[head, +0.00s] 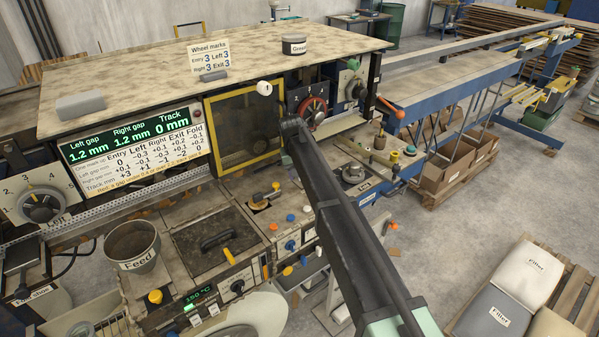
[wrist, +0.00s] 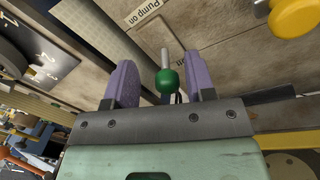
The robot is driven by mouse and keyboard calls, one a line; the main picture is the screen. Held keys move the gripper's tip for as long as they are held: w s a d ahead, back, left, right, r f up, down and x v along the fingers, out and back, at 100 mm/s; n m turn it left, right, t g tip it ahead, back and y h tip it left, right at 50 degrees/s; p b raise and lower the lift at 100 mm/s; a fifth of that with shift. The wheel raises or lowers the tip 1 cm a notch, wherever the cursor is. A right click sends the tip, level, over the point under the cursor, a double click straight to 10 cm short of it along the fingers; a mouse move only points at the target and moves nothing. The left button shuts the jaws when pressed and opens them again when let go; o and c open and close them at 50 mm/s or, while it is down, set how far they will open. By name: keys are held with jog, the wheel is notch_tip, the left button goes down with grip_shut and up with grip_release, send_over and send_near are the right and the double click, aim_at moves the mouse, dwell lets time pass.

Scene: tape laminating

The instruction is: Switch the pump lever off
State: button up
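In the wrist view the pump lever shows as a pale metal stem with a green ball knob (wrist: 170,82). A "Pump on" label (wrist: 143,12) is on the panel beyond it. My gripper (wrist: 160,82) has two purple fingers spread apart, one on each side of the green knob. Gaps show between the knob and both fingers, so I see no grip on it. In the head view my arm crosses the middle, and I cannot make out my fingertips or be sure which knob is the pump lever.
A yellow knob (wrist: 295,15) stands close by at the upper right of the wrist view. A dark dial (wrist: 22,62) is at the left. In the head view, the gap display (head: 130,143), the feed cup (head: 133,247) and a yellow-framed window (head: 244,124) crowd the machine front.

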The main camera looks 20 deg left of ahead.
notch_tip(320, 180, up, 11)
jog(key=s+a+p, duration=0.1)
jog(key=p, duration=0.9)
jog(key=shift+p, duration=0.35)
jog(key=shift+f, duration=0.15)
